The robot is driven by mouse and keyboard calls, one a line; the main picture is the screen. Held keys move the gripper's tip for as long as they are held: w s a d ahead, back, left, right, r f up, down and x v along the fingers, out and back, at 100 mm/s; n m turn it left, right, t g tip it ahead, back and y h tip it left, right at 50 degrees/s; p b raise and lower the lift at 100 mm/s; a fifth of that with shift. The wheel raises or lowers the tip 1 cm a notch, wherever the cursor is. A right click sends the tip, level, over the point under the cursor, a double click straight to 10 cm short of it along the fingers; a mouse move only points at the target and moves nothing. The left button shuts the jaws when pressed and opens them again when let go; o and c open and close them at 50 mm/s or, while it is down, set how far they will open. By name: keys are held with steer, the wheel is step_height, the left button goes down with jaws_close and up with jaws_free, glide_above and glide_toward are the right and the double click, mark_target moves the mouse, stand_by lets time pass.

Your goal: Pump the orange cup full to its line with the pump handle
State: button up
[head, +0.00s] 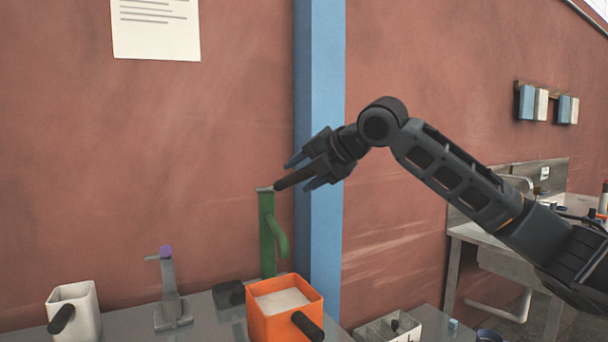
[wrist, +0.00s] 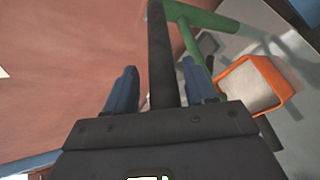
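The orange cup (head: 257,326) stands on the bench at the foot of the green pump (head: 267,235), with pale powder (head: 281,300) inside and a dark handle. The cup also shows at the right in the wrist view (wrist: 277,75). I cannot make out its line. The pump's spout points down near the cup. The dark pump handle (head: 294,178) rises to the right from the pump's top. My gripper (head: 306,172) is open around the handle. In the wrist view, the handle (wrist: 160,55) lies between the blue fingertips with gaps showing on both sides.
A white cup (head: 83,312) and a grey stand with a purple top (head: 169,290) are on the bench at left. A small black block (head: 228,294) lies by the pump. A blue post (head: 319,100) rises behind the gripper. A white tray (head: 398,328) is lower right.

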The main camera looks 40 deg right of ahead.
steer(key=shift+s, duration=0.1)
steer(key=b+v, duration=0.1)
steer(key=v, duration=0.6)
steer(key=shift+s+r, duration=0.15)
steer(key=shift+s, duration=0.1)
stand_by(0.5)
